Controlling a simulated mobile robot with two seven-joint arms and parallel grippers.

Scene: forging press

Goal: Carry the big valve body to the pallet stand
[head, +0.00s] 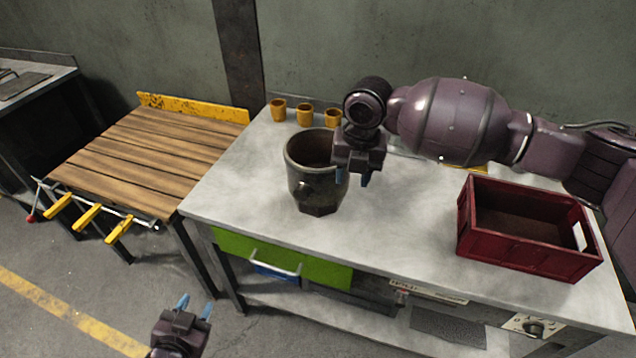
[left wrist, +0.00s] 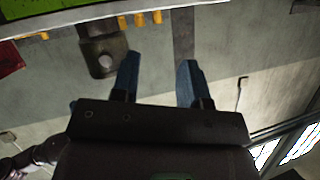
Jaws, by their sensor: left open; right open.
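The big valve body (head: 302,176), a dark grey metal pot shape with a wide open top and a narrower angular foot, stands upright on the grey workbench. It also shows in the left wrist view (left wrist: 103,58). The pallet stand (head: 140,155), topped with wooden slats, stands left of the bench. My right gripper (head: 359,178) points down, open and empty, at the valve body's right side and overlaps its rim in the head view; I cannot tell whether they touch. My left gripper (head: 195,304) is open and empty, low in front of the bench; its fingers show in the left wrist view (left wrist: 158,82).
Several small yellow cups (head: 305,115) stand behind the valve body. A dark red crate (head: 525,255) is on the bench's right part. The stand has a yellow back board (head: 190,107) and yellow pieces along its front. Its slatted top is clear.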

